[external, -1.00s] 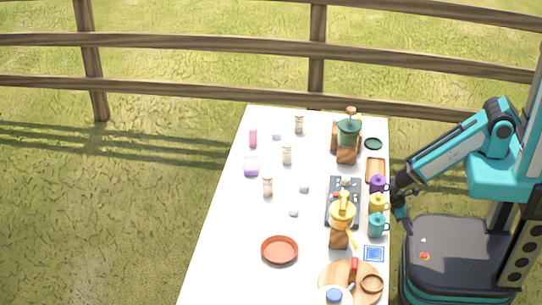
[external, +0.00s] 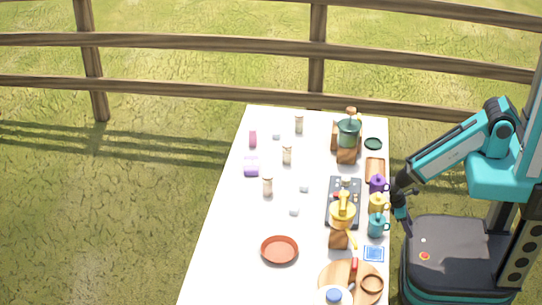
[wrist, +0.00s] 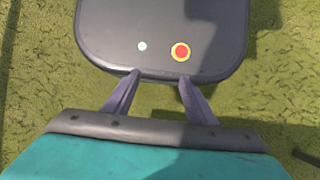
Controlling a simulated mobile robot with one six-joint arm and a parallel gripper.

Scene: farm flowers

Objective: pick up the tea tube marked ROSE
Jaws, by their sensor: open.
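Several small pale cylinders with caps stand upright on the white table: one at the far end (external: 299,124), one in the middle (external: 287,155) and one nearer (external: 267,186). They may be tea tubes, but their labels are too small to read, so I cannot tell which is marked ROSE. My gripper (external: 402,211) hangs beside the table's right edge, well apart from the cylinders. In the wrist view my gripper (wrist: 159,77) is open, with nothing between its fingers, above my own dark base.
A pink item (external: 253,138) and a purple item (external: 251,166) lie near the left edge. Purple (external: 378,185), yellow (external: 377,204) and teal (external: 376,226) pots line the right edge.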

